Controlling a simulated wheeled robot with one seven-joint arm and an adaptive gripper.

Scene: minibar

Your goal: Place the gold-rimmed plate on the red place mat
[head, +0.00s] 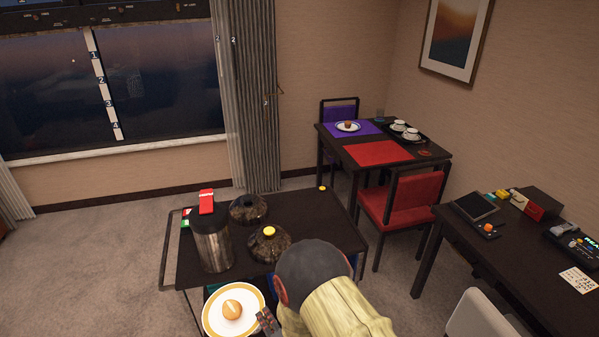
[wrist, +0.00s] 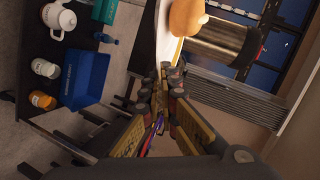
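The gold-rimmed plate (head: 210,318) is at the bottom of the head view, with a round bun (head: 232,309) on it. My gripper (head: 268,320) is at the plate's right edge. In the wrist view the fingers of my gripper (wrist: 168,84) are closed together on the plate's rim, and the plate (wrist: 165,40) shows nearly edge-on with the bun (wrist: 187,17) on it. The plate is held in front of the trolley's near edge. The red place mat (head: 378,153) lies bare on the dining table, far to the upper right.
The dark trolley (head: 318,220) carries a steel canister (head: 212,248) and two dark round pots. A red chair (head: 405,200) stands at the dining table's near side. Beside the red mat are a purple mat (head: 368,127) with another plate and a cup tray (head: 420,139). A desk (head: 480,245) stands right; carpet lies between.

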